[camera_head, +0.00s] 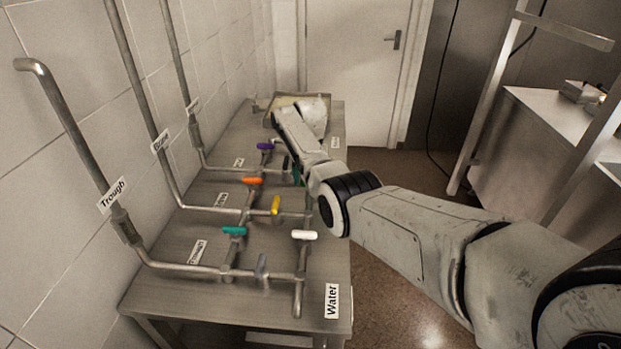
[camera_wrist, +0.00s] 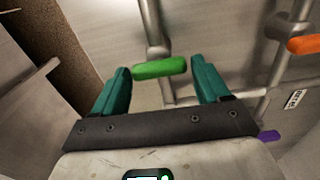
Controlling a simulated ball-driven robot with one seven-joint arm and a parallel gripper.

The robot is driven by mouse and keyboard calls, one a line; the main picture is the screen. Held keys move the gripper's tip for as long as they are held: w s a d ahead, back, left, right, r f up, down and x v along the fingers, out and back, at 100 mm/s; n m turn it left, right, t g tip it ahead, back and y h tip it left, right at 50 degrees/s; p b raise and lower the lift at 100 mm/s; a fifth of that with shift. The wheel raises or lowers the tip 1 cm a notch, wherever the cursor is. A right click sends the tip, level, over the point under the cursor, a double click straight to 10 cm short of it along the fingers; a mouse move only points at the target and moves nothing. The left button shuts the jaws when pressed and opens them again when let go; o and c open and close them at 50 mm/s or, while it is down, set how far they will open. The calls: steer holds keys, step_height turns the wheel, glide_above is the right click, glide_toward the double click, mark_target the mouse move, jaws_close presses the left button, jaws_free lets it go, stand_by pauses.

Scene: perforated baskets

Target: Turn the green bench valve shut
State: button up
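The green valve handle (camera_wrist: 160,68) shows in the wrist view as a short bright green bar lying across its pipe (camera_wrist: 150,20). I cannot make it out clearly in the head view, where my arm covers that part of the bench. My gripper (camera_wrist: 159,84) is open, with its two teal fingers apart. The handle lies across the gap at the fingertips, one end near each finger. I cannot tell whether either finger touches it. In the head view a bit of teal (camera_head: 297,175) shows beside my wrist.
The metal bench (camera_head: 265,323) carries several other valves: purple (camera_head: 265,146), orange (camera_head: 252,181), yellow (camera_head: 276,205), teal (camera_head: 234,231), white (camera_head: 304,235) and grey (camera_head: 262,268). Pipes climb the tiled wall at left. The floor (camera_head: 400,290) right of the bench is open.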

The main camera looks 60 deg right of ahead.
steer(key=o, duration=0.3)
steer(key=shift+f, duration=0.1)
step_height(320, 180, up, 11)
steer(key=b, duration=0.1)
stand_by(0.4)
steer(key=shift+f, duration=0.1)
stand_by(0.3)
